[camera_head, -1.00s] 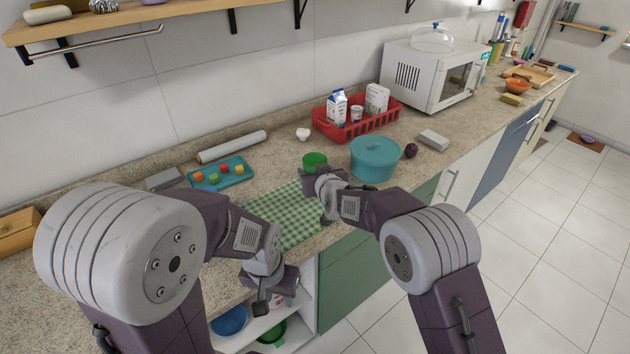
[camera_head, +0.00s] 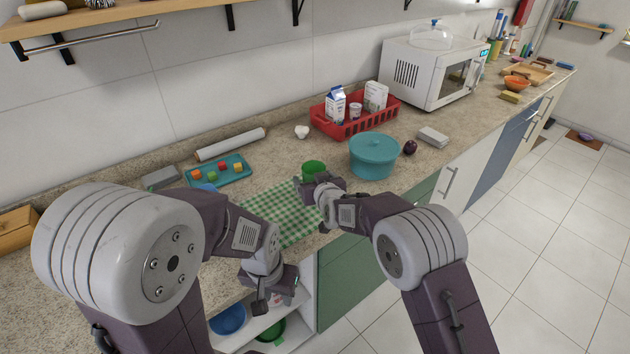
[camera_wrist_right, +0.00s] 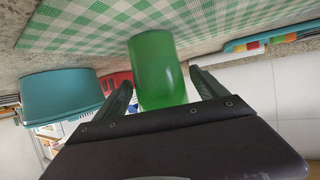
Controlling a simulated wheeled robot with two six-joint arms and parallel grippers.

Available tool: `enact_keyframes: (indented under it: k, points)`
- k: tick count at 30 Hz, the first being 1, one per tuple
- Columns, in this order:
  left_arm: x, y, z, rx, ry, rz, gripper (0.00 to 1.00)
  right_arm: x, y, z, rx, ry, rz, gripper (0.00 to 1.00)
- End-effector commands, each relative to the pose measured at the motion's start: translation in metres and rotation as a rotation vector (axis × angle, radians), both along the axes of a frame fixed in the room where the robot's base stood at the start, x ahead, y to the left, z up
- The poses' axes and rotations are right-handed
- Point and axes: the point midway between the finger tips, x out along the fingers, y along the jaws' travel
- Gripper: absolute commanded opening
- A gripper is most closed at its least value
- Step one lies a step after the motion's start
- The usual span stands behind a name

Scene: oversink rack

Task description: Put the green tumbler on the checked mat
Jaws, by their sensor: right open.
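The green tumbler (camera_head: 313,168) stands near the far right corner of the green-and-white checked mat (camera_head: 280,214). My right gripper (camera_head: 309,183) is at the tumbler and partly hides its lower part. In the right wrist view, the tumbler (camera_wrist_right: 158,72) is between the two spread fingers of my right gripper (camera_wrist_right: 165,84), with a gap visible on each side. The mat (camera_wrist_right: 100,22) lies behind the tumbler there; I cannot tell whether the tumbler's base is fully on it. My left gripper (camera_head: 274,300) hangs empty in front of the counter edge, its fingers apart.
A teal lidded pot (camera_head: 374,157) stands right of the tumbler. A teal tray (camera_head: 232,178) with small coloured blocks lies behind the mat. A red basket (camera_head: 357,128) with cartons stands further back. An open shelf with bowls (camera_head: 228,320) is below the counter. The mat's middle is clear.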

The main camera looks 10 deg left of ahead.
Motion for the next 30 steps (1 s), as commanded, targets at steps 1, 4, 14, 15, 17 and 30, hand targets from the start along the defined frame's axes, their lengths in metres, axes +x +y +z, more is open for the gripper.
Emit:
enact_keyframes:
  k: [1,4,14,15,17,30]
  points:
    - [0.000,0.000,0.006,0.000,0.000,0.000,0.35,0.000,0.000,0.007,0.000,-0.001,0.000,0.82]
    - [0.000,0.000,0.001,0.000,0.000,0.000,0.35,-0.010,-0.005,0.008,0.000,0.000,0.000,0.82]
    - [0.000,0.000,-0.003,0.000,0.000,0.000,0.35,-0.069,-0.039,0.037,0.001,-0.001,0.001,0.82]
    - [0.000,0.000,-0.003,0.000,0.000,0.000,0.35,-0.075,-0.042,0.039,0.001,-0.002,0.001,0.82]
    - [0.000,0.000,-0.003,0.000,0.000,0.000,0.35,-0.083,-0.047,0.044,0.001,-0.002,0.001,0.82]
    - [0.000,0.000,-0.003,0.000,0.000,0.000,0.35,-0.097,-0.055,0.049,0.000,0.000,0.000,0.82]
